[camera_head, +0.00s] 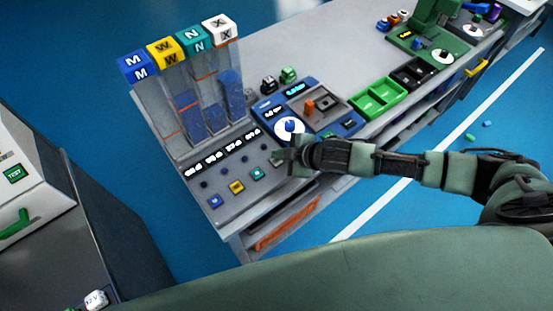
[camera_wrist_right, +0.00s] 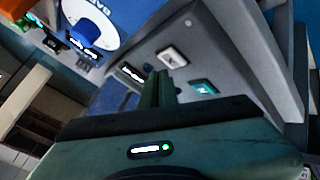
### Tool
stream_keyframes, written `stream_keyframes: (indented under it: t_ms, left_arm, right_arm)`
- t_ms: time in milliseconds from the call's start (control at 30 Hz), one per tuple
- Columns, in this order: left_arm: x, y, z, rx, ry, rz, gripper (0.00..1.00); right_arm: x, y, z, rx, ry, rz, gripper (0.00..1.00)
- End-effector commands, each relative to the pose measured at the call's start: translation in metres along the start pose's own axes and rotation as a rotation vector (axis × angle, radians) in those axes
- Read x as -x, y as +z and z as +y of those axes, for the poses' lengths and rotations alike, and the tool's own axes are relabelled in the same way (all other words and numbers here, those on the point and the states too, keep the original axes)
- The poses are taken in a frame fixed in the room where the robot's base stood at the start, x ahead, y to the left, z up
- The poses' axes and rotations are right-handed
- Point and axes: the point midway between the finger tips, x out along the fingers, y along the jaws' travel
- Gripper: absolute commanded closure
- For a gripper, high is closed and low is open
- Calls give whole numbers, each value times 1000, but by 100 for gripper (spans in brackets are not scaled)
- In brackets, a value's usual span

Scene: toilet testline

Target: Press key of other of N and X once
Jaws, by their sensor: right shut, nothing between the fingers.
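The testing panel (camera_head: 225,170) has a row of square keys: a blue M key (camera_head: 215,201), a yellow W key (camera_head: 237,187) and a teal N key (camera_head: 257,173). In the right wrist view the teal key (camera_wrist_right: 203,87) and a white key (camera_wrist_right: 172,57), the X one by its colour and place, lie just beyond the fingers. Lettered cubes top the clear columns, including the teal N cube (camera_head: 195,40) and white X cube (camera_head: 221,28). My right gripper (camera_head: 279,158) is shut and empty over the row's right end, hiding the white key in the head view. My left gripper is out of view.
Green bins (camera_head: 377,98) and black bins (camera_head: 414,73) lie farther along the bench. A grey cabinet (camera_head: 28,165) with a green TEST label stands at the left.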

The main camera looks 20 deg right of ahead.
Motion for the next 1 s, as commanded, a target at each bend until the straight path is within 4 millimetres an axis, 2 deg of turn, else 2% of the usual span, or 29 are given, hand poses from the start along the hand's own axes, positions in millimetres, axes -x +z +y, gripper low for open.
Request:
stream_keyframes:
  t_ms: [1000]
  left_arm:
    - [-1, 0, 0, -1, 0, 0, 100]
  right_arm:
    - [-6, 4, -4, 0, 0, 0, 100]
